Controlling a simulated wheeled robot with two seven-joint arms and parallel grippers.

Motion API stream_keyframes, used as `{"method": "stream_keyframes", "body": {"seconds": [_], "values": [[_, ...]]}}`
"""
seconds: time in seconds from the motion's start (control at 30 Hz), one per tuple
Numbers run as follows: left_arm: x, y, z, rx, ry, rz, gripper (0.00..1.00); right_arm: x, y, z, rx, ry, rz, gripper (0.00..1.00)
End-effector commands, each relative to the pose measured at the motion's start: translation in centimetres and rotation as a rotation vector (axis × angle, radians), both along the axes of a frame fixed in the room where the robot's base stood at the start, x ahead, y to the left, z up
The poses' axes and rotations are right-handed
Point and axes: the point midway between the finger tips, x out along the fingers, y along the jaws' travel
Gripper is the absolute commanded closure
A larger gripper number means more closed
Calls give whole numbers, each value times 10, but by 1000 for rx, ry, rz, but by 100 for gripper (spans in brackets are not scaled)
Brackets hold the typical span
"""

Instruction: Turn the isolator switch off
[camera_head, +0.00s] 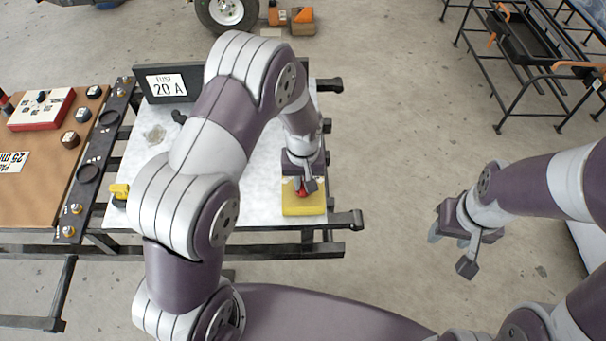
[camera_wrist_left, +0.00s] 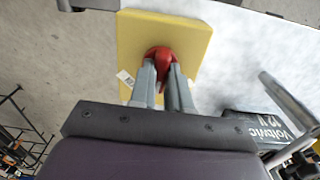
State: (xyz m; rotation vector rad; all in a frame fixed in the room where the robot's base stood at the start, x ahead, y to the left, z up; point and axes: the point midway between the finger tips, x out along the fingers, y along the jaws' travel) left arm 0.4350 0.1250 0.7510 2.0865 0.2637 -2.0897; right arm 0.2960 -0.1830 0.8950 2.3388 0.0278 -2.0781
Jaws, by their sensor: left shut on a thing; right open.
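The isolator switch is a yellow box (camera_head: 304,203) with a red knob (camera_head: 302,188), near the right end of the white-topped bench. In the left wrist view the yellow box (camera_wrist_left: 190,45) fills the upper middle, and the red knob (camera_wrist_left: 158,56) sits between my fingertips. My left gripper (camera_head: 303,184) points down over the box; its fingers (camera_wrist_left: 161,70) are shut on the red knob. The knob's lower part and any marks on it are hidden by the fingers. My right gripper (camera_head: 450,248) is open and empty, over the floor right of the bench.
A brown board (camera_head: 45,190) with a red and white box (camera_head: 40,108) lies to the left. Black racks (camera_head: 520,60) stand far right.

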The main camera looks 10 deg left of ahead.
Motion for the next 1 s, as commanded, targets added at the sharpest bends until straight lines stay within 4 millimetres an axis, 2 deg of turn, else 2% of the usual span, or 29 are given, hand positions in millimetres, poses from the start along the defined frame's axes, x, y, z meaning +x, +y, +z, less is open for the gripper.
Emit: {"method": "stream_keyframes", "body": {"seconds": [0.1,0.6,1.0], "values": [[1,0,4,0,-3,108,100,0,0,10,0,0,0,52],[2,0,3,-1,-5,559,100,0,0,31,0,0,0,52],[2,0,2,-2,-6,777,100,0,0,38,0,0,0,52]]}}
